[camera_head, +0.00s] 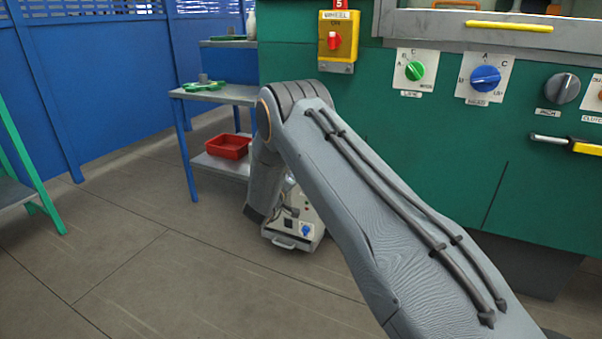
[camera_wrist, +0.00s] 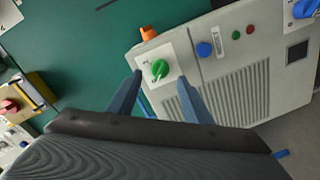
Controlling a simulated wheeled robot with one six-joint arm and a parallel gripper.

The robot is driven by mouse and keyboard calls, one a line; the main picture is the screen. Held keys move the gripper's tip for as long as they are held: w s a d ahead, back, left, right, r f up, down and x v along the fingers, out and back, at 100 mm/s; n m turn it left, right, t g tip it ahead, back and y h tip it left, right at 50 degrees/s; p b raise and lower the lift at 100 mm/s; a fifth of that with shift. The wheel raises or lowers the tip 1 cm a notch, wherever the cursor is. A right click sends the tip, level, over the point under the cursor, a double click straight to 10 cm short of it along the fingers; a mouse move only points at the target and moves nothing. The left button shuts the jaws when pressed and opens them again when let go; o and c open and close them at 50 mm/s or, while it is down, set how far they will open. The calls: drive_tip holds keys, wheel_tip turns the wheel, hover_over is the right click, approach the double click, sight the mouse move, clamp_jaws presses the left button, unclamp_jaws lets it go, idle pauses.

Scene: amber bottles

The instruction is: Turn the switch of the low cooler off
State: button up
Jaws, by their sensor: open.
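A low pale machine, likely the low cooler (camera_head: 283,243), stands on the floor, partly hidden behind my arm. A blue knob (camera_head: 305,230) shows on its lower front. In the wrist view a beige panel (camera_wrist: 225,60), which appears to be this machine, carries a green rotary switch (camera_wrist: 159,68) on a white plate. My gripper (camera_wrist: 160,79) is open, with its blue fingers on either side of the green switch in the picture. I cannot tell whether they touch it. In the head view the gripper is hidden.
The panel also has a blue button (camera_wrist: 204,49), vents, and a blue knob (camera_wrist: 306,8) at the corner. A green machine (camera_head: 440,140) with knobs stands right. A grey table (camera_head: 225,93) and red bin (camera_head: 229,146) are left. The floor in front is clear.

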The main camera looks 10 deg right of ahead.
drive_tip(key=v, duration=0.3)
drive_tip(key=shift+s+a+p, duration=0.15)
drive_tip(key=shift+s+p, duration=0.15)
drive_tip(key=shift+a, duration=0.1)
